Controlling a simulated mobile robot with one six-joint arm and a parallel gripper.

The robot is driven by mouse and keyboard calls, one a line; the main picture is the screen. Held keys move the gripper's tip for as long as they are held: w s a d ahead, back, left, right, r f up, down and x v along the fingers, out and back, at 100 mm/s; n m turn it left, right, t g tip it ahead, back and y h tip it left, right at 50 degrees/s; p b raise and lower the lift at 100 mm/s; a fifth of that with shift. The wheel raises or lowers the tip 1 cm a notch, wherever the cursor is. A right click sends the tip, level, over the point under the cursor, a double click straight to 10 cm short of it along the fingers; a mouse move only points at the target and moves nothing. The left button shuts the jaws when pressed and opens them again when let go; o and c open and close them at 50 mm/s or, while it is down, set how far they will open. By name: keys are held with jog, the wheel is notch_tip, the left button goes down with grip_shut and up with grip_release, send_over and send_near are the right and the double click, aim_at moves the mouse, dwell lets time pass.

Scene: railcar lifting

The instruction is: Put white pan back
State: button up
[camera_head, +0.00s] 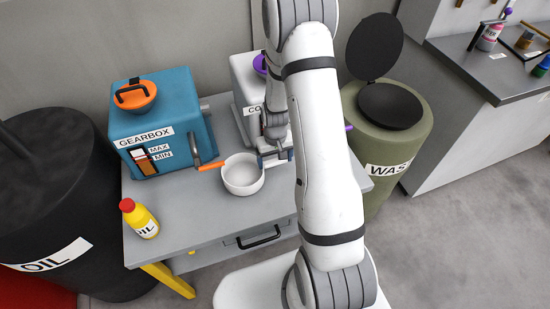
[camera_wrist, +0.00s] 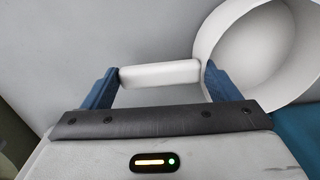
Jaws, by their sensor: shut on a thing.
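The white pan (camera_head: 242,176) is a round, open bowl shape over the grey table, in front of the gearbox. It looks upright and empty. My gripper (camera_head: 275,157) is to the right of the pan's bowl. In the wrist view the pan (camera_wrist: 262,52) fills the upper right, and its pale handle (camera_wrist: 160,73) lies between the two blue fingers of my gripper (camera_wrist: 155,85), which are shut on it. I cannot tell whether the pan touches the table. My arm hides part of the table to the right.
The blue gearbox (camera_head: 183,122) has an orange-ended lever (camera_head: 211,166) near the pan's left rim. A yellow oil bottle (camera_head: 140,219) stands on the table (camera_head: 190,205) at front left. A white box (camera_head: 246,84), an open waste bin (camera_head: 395,135) and a black oil drum (camera_head: 50,190) stand around.

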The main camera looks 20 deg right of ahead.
jog(key=shift+f, duration=0.25)
jog(key=o, duration=1.2)
jog(key=shift+r, duration=0.1)
jog(key=shift+o, duration=0.2)
